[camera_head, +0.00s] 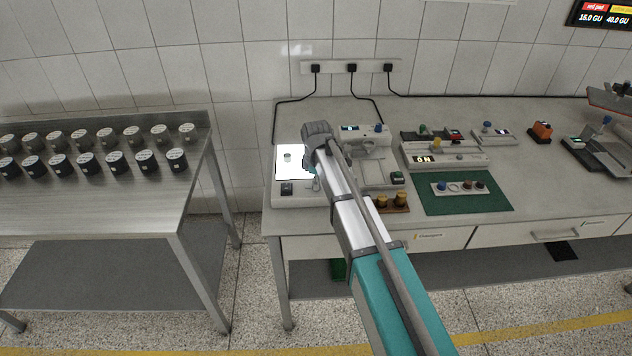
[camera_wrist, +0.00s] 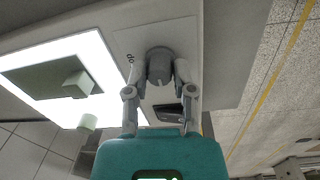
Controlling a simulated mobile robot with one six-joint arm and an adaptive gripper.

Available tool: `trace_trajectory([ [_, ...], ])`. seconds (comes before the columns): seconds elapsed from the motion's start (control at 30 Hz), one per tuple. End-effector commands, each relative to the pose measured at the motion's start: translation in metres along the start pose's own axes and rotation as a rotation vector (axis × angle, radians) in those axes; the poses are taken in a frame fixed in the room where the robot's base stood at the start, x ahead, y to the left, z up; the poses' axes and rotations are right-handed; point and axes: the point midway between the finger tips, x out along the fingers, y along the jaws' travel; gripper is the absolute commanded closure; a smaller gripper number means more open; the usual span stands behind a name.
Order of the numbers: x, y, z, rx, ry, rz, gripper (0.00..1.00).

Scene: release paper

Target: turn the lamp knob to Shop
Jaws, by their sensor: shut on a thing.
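The lamp knob (camera_wrist: 159,66) is a grey round knob on the pale lamp housing (camera_wrist: 205,45), with a small pale mark on its near edge. A few dark letters show beside its left side; the rest of the lettering is hidden or cut off. My gripper (camera_wrist: 160,72) has one finger on each side of the knob and is shut on it. The lit white lamp panel (camera_wrist: 105,55) glows to the left, and it also shows in the head view (camera_head: 281,172). In the head view my arm covers much of the housing, and the knob cannot be made out.
A black switch (camera_head: 287,188) sits on the housing's front. Brown knobbed pieces (camera_head: 392,201), a green mat (camera_head: 470,206) and several instruments stand to the right on the bench. A separate metal table (camera_head: 90,205) with several dark canisters is at left, across a floor gap.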

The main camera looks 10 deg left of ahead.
Motion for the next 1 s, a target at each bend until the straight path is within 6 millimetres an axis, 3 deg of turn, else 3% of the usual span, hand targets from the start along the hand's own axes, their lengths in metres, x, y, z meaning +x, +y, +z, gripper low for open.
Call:
trace_trajectory([
  [0.47, 0.0002, -0.0008, 0.0, 0.096, -0.005, -0.002, 1.0],
  [1.0, 0.0002, -0.0013, -0.0002, 0.535, -0.027, -0.002, 1.0],
])
